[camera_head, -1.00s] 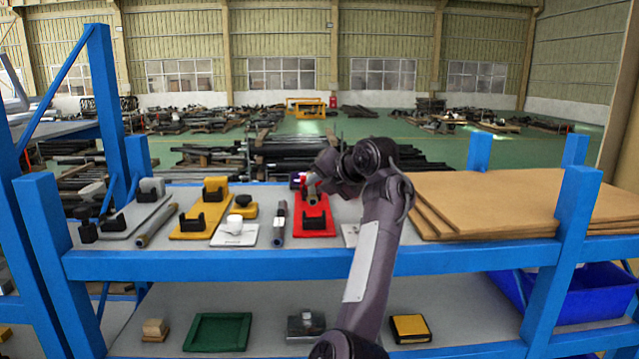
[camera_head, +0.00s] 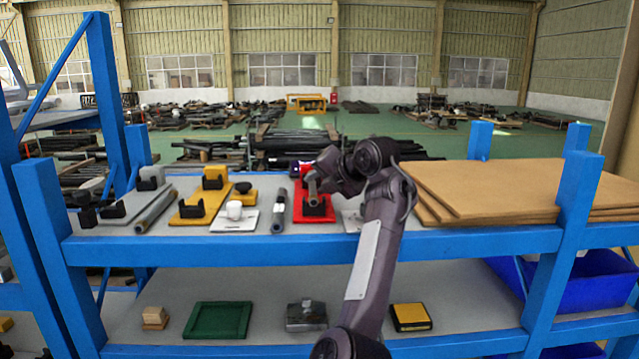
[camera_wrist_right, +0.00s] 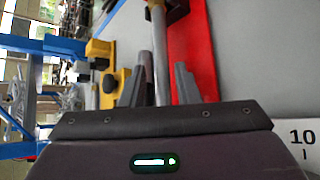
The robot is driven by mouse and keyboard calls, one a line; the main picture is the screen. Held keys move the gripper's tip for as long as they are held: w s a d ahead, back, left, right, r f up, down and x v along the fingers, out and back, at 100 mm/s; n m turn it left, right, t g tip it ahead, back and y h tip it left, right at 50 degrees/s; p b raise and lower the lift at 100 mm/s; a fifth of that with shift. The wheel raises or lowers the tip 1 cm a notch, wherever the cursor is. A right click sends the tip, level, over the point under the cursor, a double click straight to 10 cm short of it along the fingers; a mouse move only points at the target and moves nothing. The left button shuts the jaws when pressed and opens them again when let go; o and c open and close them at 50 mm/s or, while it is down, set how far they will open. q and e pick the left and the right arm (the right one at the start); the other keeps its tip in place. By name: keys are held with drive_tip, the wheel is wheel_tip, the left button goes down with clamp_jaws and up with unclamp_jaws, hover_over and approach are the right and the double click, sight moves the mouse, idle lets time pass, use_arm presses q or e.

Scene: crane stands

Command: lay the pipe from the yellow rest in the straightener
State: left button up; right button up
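The yellow rest (camera_head: 183,216), a yellow plate with two cradles, stands empty on the upper shelf. A red plate (camera_head: 322,220) with a black cradle (camera_head: 314,208) stands further right; I take it for the straightener. A grey pipe (camera_head: 312,185) shows end-on at my right gripper (camera_head: 318,180), over the red plate. In the right wrist view the pipe (camera_wrist_right: 160,45) runs between the fingers of the right gripper (camera_wrist_right: 160,68), with gaps on both sides. It passes beside or over a black cradle; whether it rests there is unclear. My left gripper is out of view.
A darker pipe (camera_head: 279,211) lies just left of the red plate, beside a white plate (camera_head: 234,221) with a knob. Another pipe (camera_head: 155,210) lies further left. Brown boards (camera_head: 520,195) fill the right side. The lower shelf holds a green tray (camera_head: 218,320).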

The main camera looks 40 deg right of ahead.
drive_tip(key=shift+o, duration=0.9)
drive_tip(key=shift+s, duration=0.2)
drive_tip(key=b+v, duration=0.4)
drive_tip(key=v, duration=0.2)
drive_tip(key=shift+s+r, duration=0.15)
drive_tip(key=shift+s, duration=0.05)
drive_tip(key=shift+s+r, duration=0.3)
drive_tip(key=shift+s, duration=0.1)
drive_tip(key=shift+d, duration=0.1)
